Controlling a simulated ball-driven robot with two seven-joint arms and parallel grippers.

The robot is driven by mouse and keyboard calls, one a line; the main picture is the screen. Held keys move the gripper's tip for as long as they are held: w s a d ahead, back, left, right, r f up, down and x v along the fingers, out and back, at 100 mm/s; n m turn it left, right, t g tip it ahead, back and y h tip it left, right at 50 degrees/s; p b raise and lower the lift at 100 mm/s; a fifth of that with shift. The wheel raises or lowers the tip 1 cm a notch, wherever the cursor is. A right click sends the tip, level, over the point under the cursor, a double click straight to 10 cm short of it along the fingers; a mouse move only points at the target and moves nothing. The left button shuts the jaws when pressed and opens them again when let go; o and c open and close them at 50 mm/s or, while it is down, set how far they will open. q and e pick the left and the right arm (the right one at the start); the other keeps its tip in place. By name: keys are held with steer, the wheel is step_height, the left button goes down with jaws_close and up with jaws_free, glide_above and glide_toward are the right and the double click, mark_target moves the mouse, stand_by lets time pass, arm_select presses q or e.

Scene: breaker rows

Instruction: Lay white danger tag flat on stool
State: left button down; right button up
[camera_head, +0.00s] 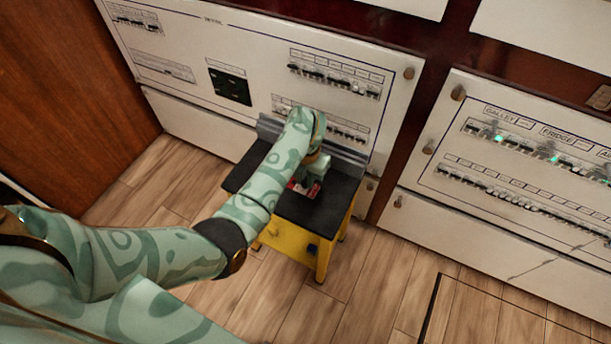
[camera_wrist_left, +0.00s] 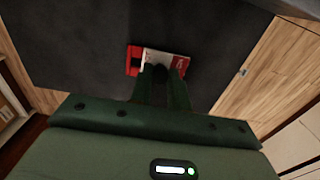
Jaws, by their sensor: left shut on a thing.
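The danger tag (camera_wrist_left: 151,55), white with red ends, is in the jaws of my left gripper (camera_wrist_left: 160,72) in the left wrist view. It lies over the dark top of the stool, and I cannot tell whether it touches that top. In the head view the tag (camera_head: 302,188) shows as a small red and white patch, partly hidden by my left gripper (camera_head: 308,183). The stool (camera_head: 322,212) has a dark top and a yellow body; its top also shows in the left wrist view (camera_wrist_left: 85,40). My right gripper is in neither view.
A white breaker panel (camera_head: 185,45) stands right behind the stool, with a grey ledge (camera_head: 347,158) at the stool's back edge. Another breaker panel (camera_head: 520,215) with green lights is at the right. Wooden floor (camera_head: 365,285) is clear in front and right of the stool.

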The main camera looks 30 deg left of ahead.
arm_select(q)
steer(key=shift+f+b, duration=0.4)
steer(key=shift+f, duration=0.2)
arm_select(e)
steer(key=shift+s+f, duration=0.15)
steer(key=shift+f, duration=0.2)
arm_select(q)
steer(key=c, duration=1.3)
jaws_free()
steer(key=shift+o, duration=0.2)
steer(key=shift+r, duration=0.1)
step_height(320, 180, up, 10)
steer(key=p, duration=0.5)
steer(key=shift+f+p, duration=0.25)
steer(key=shift+p, duration=0.05)
step_height(320, 180, up, 7)
steer(key=p, duration=0.3)
steer(key=shift+f+p, duration=0.15)
steer(key=shift+p, duration=0.15)
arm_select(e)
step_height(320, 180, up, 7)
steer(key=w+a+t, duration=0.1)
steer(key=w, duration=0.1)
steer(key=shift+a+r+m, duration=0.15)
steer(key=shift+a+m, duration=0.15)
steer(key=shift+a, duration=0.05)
arm_select(q)
steer(key=shift+s, duration=0.1)
